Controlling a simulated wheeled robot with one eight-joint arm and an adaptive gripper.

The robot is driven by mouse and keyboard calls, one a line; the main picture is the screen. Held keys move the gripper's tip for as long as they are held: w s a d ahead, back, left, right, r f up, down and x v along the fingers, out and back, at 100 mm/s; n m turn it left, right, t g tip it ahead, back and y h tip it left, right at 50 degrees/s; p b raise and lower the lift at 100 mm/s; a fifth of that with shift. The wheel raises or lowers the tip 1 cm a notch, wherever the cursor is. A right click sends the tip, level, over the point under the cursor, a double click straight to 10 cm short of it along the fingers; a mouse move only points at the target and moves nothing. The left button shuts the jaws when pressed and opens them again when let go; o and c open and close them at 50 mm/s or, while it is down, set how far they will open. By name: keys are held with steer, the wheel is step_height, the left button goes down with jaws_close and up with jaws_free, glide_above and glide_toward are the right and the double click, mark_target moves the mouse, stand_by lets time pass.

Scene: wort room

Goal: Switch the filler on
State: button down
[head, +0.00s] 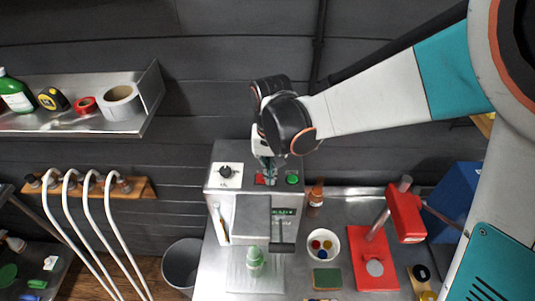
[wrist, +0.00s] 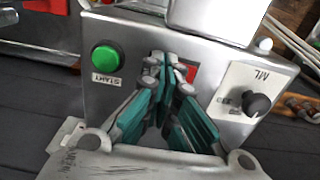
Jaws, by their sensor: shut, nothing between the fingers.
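The filler (head: 238,210) is a grey metal box on the steel bench. Its top panel holds a black knob (head: 225,171) on a white plate, a red switch (head: 260,179) and a green button (head: 292,180). In the wrist view the green button (wrist: 106,58) has a START label, the red switch (wrist: 191,72) is partly hidden behind my fingers, and the knob (wrist: 256,103) is at right. My gripper (head: 269,174) is shut and empty, its tips (wrist: 170,64) at the red switch. I cannot tell whether they touch it or which way it is set.
A green-capped bottle (head: 255,260) stands at the filler's front. To the right are a bowl of caps (head: 322,244), a green sponge (head: 327,278) and a red capper (head: 377,262). A shelf (head: 142,122) and white hoses (head: 75,215) are at left.

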steer(key=shift+r+p, duration=2)
steer(key=shift+r, duration=1.55)
steer(key=shift+s, duration=0.1)
